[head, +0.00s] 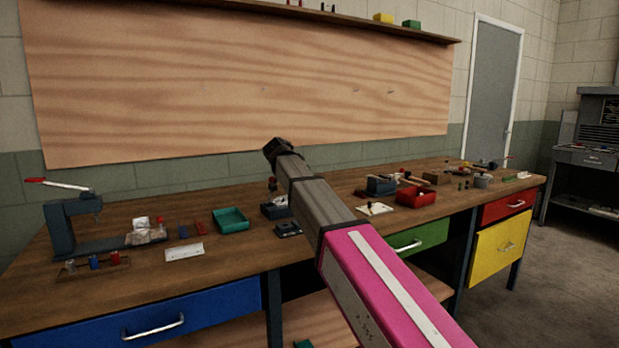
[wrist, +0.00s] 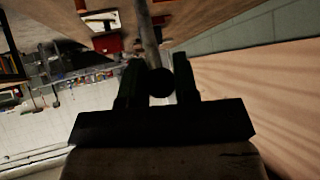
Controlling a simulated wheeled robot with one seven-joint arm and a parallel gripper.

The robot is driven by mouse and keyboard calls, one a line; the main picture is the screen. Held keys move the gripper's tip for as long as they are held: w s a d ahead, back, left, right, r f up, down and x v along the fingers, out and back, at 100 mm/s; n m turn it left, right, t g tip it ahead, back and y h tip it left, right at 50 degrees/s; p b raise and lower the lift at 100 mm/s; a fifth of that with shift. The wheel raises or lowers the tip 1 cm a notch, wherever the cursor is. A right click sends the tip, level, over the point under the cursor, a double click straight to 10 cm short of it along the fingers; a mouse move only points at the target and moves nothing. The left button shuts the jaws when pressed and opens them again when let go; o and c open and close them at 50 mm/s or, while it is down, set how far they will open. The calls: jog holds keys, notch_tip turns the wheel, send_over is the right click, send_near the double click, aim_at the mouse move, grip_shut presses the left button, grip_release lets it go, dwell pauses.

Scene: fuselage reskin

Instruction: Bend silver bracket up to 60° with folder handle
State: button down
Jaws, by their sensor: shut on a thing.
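My gripper (wrist: 157,70) has its two dark fingers on either side of a round black knob in the wrist view. The knob appears to be the end of the folder handle (wrist: 160,83), and a grey rod runs away from it towards the top. In the head view the gripper (head: 274,153) is a dark end on my arm above the middle of the bench, with its fingertips largely hidden. A small dark folder-like tool (head: 275,208) stands below it, partly behind my arm. I cannot make out the silver bracket in either view.
A plywood panel (head: 230,80) rises behind. A shelf (head: 330,14) runs above it.

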jog(key=shift+s+a+h, duration=0.4)
jog(key=shift+a, duration=0.2)
jog(key=shift+s+a+f, duration=0.2)
jog(key=shift+s+a, duration=0.15)
jog(key=shift+a, duration=0.2)
jog(key=c, duration=0.9)
grip_release()
jog(key=v, duration=1.1)
jog(key=shift+s+d+f, duration=0.1)
jog(key=shift+s+f, duration=0.05)
jog(key=shift+s, duration=0.1)
